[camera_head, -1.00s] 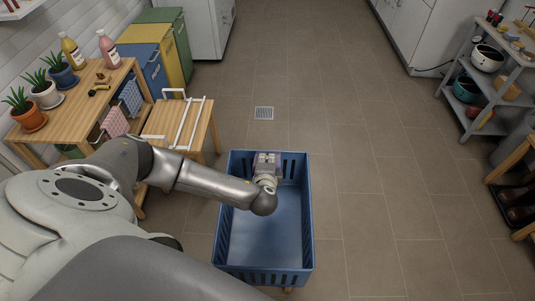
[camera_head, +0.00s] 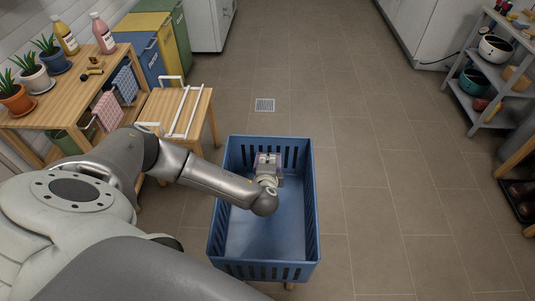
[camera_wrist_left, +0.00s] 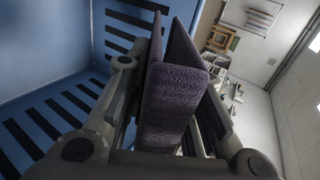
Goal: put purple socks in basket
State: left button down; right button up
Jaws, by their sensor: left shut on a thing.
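The basket (camera_head: 262,270) is a blue plastic crate with slotted walls, standing in the middle of the head view. Its visible floor is empty. My left gripper (camera_head: 268,160) is over the far part of the basket, and my left arm reaches across its left wall. In the left wrist view the dark purple socks (camera_wrist_left: 173,100) are pinched between the two fingers, with the blue slotted wall close by on the left. In the head view the socks are mostly hidden by the gripper. I cannot tell their exact height against the rim. My right gripper is not in view.
A small wooden stool with white rails (camera_head: 180,112) stands left of the basket. A wooden table (camera_head: 60,105) with plants and bottles is farther left. A grey shelf (camera_head: 492,75) stands at the far right. The tiled floor right of the basket is clear.

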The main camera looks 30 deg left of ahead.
pick_arm(q)
jog(key=c, duration=1.2)
grip_release()
jog(key=shift+o, duration=0.2)
jog(key=shift+s, duration=0.1)
jog(key=v, duration=1.2)
